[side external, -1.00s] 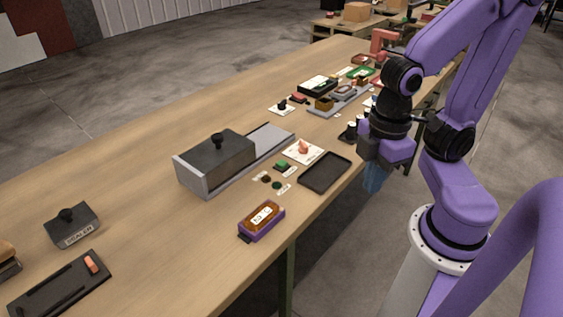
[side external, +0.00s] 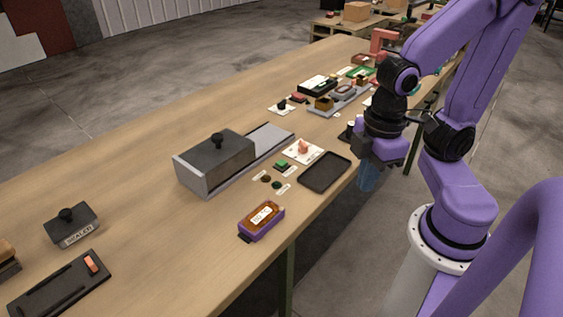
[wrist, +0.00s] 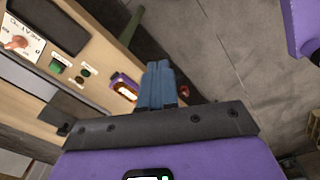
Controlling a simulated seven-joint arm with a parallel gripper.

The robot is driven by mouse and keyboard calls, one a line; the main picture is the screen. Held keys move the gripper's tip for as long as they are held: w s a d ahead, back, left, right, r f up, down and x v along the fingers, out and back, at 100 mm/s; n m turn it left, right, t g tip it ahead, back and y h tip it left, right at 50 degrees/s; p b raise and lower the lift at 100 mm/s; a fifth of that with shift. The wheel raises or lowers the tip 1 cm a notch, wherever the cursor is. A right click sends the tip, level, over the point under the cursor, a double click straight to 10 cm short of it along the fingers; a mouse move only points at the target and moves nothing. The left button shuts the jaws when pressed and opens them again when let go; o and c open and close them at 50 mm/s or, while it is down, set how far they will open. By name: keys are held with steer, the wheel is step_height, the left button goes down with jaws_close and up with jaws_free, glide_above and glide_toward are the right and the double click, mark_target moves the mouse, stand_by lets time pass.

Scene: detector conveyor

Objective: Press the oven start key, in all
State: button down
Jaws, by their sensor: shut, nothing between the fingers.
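The grey oven-like box (side external: 215,163) with a black knob on its lid sits mid-table. To its right are a square green key (side external: 282,164) and two small round dark buttons, one brownish (side external: 266,179) and one green (side external: 277,185). Their labels are too small to read, so I cannot tell which is the start key. The wrist view shows the green key (wrist: 59,65) and a small green button (wrist: 86,73) at upper left. My gripper (side external: 370,180) is shut and empty, its blue fingers (wrist: 158,68) beyond the table's front edge, apart from all keys.
A dial plate with a pinkish knob (side external: 303,150) and a black tray (side external: 325,172) lie near the keys. A purple box (side external: 262,219) stands near the front edge. A dark knobbed block (side external: 72,226) is at left. Grey floor lies under my gripper.

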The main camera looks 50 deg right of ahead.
steer(key=w+f+m+t, duration=0.1)
steer(key=w+m+t, duration=0.25)
steer(key=w, duration=0.85)
steer(key=m+t+y, duration=0.4)
steer(key=m+y, duration=0.1)
steer(key=m, duration=0.6)
glide_above(285, 162)
steer(key=shift+n+g, duration=0.25)
steer(key=shift+f, duration=2.4)
steer(key=shift+f, duration=4.4)
steer(key=shift+f, duration=0.15)
steer(key=shift+d+f, duration=0.1)
steer(key=shift+f, duration=0.15)
